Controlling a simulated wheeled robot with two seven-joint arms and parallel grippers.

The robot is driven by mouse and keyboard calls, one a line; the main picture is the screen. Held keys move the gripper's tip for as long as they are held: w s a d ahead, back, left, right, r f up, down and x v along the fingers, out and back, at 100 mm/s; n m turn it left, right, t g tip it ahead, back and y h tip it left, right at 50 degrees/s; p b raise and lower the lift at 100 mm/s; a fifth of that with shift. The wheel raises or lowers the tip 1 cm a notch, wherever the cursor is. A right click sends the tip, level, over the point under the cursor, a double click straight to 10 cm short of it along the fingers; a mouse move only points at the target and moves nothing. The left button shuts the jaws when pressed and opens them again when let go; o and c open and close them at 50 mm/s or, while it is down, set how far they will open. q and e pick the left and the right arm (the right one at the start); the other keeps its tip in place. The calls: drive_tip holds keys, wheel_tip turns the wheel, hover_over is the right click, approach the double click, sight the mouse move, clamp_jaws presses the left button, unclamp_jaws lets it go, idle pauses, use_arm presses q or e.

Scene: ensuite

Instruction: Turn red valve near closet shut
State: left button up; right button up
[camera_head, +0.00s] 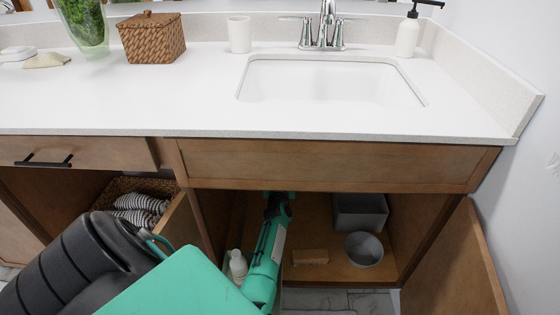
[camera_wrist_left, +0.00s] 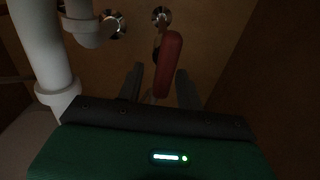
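The red valve (camera_wrist_left: 169,63) shows in the left wrist view as an elongated red handle in front of a round metal wall fitting (camera_wrist_left: 161,15). My left gripper (camera_wrist_left: 159,72) points at it inside the dark cabinet. Its two fingers are apart, one on each side of the handle's lower end, and I see gaps on both sides. Whether the handle lies fully between the fingers in depth is hard to tell. In the head view my left arm reaches under the sink, and the valve is hidden there. My right gripper is in neither view.
White drain pipes (camera_wrist_left: 42,45) stand left of the gripper. Under the sink are a grey bin (camera_head: 360,212), a grey bowl (camera_head: 363,249), a wooden block (camera_head: 310,257) and a white bottle (camera_head: 237,265). An open cabinet door (camera_head: 455,265) stands at right. The countertop (camera_head: 150,95) overhangs the arm.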

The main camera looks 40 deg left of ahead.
use_arm(q)
drive_tip(key=shift+w+a, duration=0.1)
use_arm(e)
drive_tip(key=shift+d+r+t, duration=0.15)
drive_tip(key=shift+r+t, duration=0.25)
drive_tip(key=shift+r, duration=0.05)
use_arm(q)
clamp_jaws()
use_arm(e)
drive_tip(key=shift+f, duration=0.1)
